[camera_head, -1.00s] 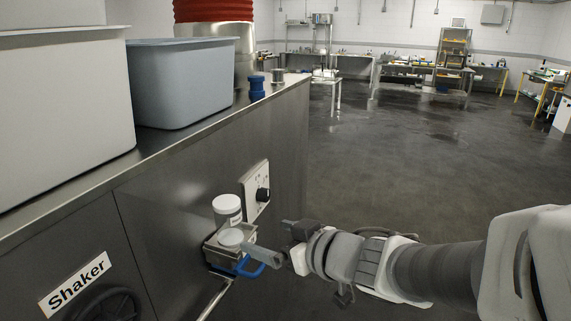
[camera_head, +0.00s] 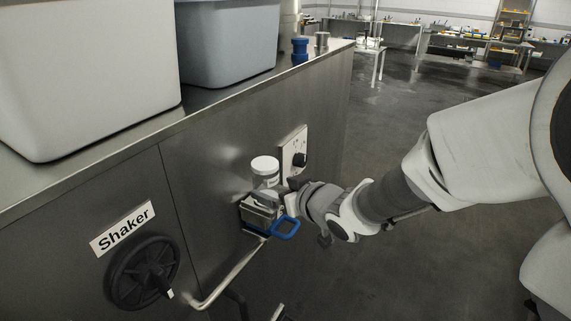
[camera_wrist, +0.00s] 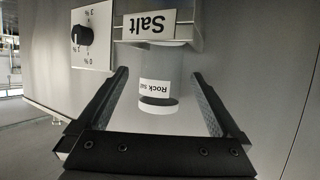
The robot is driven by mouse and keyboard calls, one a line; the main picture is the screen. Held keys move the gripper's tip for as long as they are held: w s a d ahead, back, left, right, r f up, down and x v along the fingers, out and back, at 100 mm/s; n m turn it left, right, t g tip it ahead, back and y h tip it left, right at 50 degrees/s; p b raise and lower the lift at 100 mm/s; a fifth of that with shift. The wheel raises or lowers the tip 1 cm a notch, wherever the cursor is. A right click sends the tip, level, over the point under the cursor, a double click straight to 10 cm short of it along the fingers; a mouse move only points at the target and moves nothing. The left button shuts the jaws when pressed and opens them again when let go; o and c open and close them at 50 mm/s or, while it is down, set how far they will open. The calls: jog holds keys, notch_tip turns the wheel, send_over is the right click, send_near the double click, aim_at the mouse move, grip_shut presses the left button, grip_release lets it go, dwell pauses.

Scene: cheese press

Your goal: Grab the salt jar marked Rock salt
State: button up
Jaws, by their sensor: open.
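The jar marked Rock salt (camera_wrist: 160,78) is clear-walled with a white label and appears upside down in the wrist view. It stands between the two spread fingers of my gripper (camera_wrist: 161,88), with a visible gap on each side. It is by a metal holder (camera_wrist: 190,32) with a "Salt" sign (camera_wrist: 148,24). In the head view, a white-lidded jar (camera_head: 265,166) stands at the small holder (camera_head: 258,216) on the machine's side. My gripper (camera_head: 284,202) is open right beside it; its fingers are partly hidden there. I cannot read the jar's label in the head view.
A dial panel (camera_head: 293,153) is just behind. A black handwheel (camera_head: 143,272) and a bent metal pipe (camera_head: 225,283) are on the front left. Pale tubs (camera_head: 80,70) stand on top. The floor at right is clear.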

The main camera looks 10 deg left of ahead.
aim_at(266, 184)
jog(key=b+x, duration=0.1)
jog(key=x, duration=0.4)
jog(key=shift+s+a, duration=0.1)
jog(key=shift+a, duration=0.05)
jog(key=c, duration=1.3)
jog(key=shift+r, duration=0.15)
